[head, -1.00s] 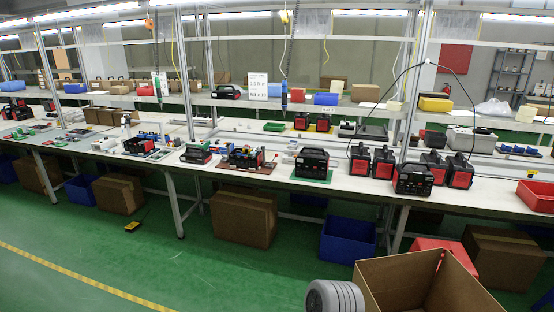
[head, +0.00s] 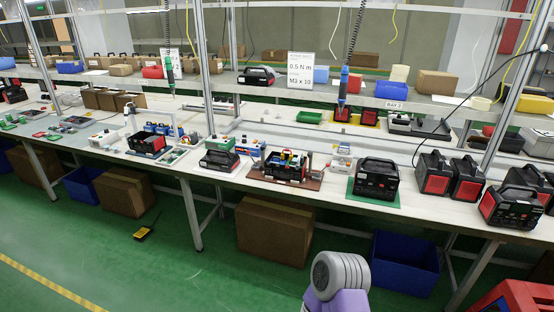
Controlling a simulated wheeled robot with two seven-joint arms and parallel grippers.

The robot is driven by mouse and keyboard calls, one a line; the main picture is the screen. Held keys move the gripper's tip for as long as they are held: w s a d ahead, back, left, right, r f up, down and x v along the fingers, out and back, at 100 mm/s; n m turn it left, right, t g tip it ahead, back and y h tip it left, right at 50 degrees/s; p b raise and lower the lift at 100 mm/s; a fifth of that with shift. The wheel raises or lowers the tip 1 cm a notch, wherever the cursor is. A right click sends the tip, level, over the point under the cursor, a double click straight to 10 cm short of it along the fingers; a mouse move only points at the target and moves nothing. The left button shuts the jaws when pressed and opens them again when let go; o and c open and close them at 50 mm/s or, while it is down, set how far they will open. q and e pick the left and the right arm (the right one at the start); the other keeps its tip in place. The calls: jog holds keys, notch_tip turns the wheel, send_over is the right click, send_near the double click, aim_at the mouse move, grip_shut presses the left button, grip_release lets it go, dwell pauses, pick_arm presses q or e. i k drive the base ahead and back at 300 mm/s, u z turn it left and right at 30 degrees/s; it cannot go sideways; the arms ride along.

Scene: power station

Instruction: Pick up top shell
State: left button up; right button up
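Several black shells with carry handles stand on the long white workbench (head: 330,200); I cannot tell for sure which is the top shell. One low black shell with a handle (head: 220,158) sits at the middle of the bench. To its right is an open black-and-red unit (head: 286,167) with parts showing inside, on a brown mat. A closed black unit (head: 376,178) stands upright on a green mat further right. Another black shell (head: 257,77) lies on the raised shelf behind. Neither gripper is in view; only a grey and purple link of my arm shows at bottom centre.
Black-and-red units (head: 435,173) crowd the right of the bench. A green-handled hanging tool (head: 169,70) and a blue one (head: 343,84) hang above. A cardboard box (head: 272,230) and blue bin (head: 404,262) stand below. The green floor in front is mostly clear.

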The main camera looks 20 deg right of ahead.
aim_at(215, 158)
jog(key=z, duration=0.15)
jog(key=i, duration=1.6)
jog(key=z, duration=0.25)
jog(key=i, duration=1.35)
jog(key=z, duration=0.8)
